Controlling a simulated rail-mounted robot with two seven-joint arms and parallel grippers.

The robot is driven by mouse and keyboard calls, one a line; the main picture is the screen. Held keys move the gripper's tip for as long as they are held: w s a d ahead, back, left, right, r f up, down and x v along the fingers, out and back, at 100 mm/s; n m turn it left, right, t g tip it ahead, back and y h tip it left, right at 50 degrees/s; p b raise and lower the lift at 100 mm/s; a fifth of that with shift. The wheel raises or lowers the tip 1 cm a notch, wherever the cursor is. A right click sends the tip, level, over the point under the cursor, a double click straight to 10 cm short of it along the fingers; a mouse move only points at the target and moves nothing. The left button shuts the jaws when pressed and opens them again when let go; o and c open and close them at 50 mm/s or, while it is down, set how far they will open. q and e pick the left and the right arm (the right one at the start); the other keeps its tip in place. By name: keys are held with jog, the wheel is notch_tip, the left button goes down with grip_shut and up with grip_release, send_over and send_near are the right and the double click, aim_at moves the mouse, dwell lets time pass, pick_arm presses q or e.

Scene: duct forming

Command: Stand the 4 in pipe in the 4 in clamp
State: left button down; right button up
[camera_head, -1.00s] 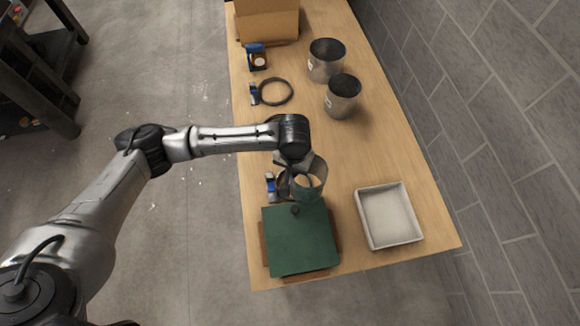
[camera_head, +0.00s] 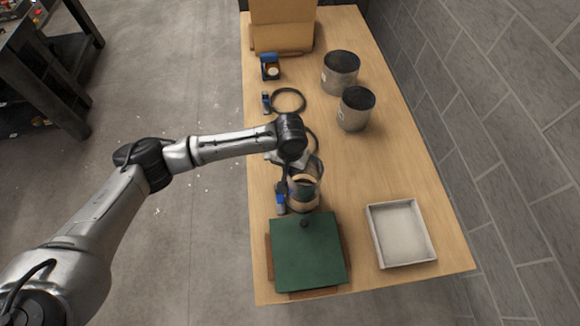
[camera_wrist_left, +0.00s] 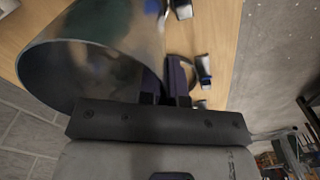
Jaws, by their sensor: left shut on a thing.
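My left gripper (camera_head: 290,172) is shut on the wall of a shiny, open-ended pipe (camera_head: 306,193). It holds the pipe over the table, close to the far edge of the green plate. In the left wrist view the pipe (camera_wrist_left: 60,48) fills the upper left, with the gripper fingers (camera_wrist_left: 168,82) at its wall. A blue clamp part (camera_head: 281,196) shows just left of the pipe; its ring is mostly hidden. A dark ring (camera_head: 313,139) shows partly behind my wrist. Another black ring clamp (camera_head: 288,100) lies farther back. No size marks are readable. My right gripper is not in view.
Two metal pipes (camera_head: 341,72) (camera_head: 356,108) stand at the right back. A blue-and-black device (camera_head: 270,68) and a cardboard box (camera_head: 283,30) are at the far end. The green plate (camera_head: 308,252) and a white tray (camera_head: 400,233) are in front. The right middle is clear.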

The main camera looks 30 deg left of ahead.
pick_arm(q)
jog(key=shift+f+b, duration=1.95)
jog(key=shift+b, duration=0.45)
jog(key=shift+f+p, duration=0.35)
jog(key=shift+f, duration=1.2)
jog(key=c, duration=1.2)
grip_release()
notch_tip(320, 180, up, 14)
jog(key=shift+f+p, duration=0.1)
jog(key=shift+p, duration=0.65)
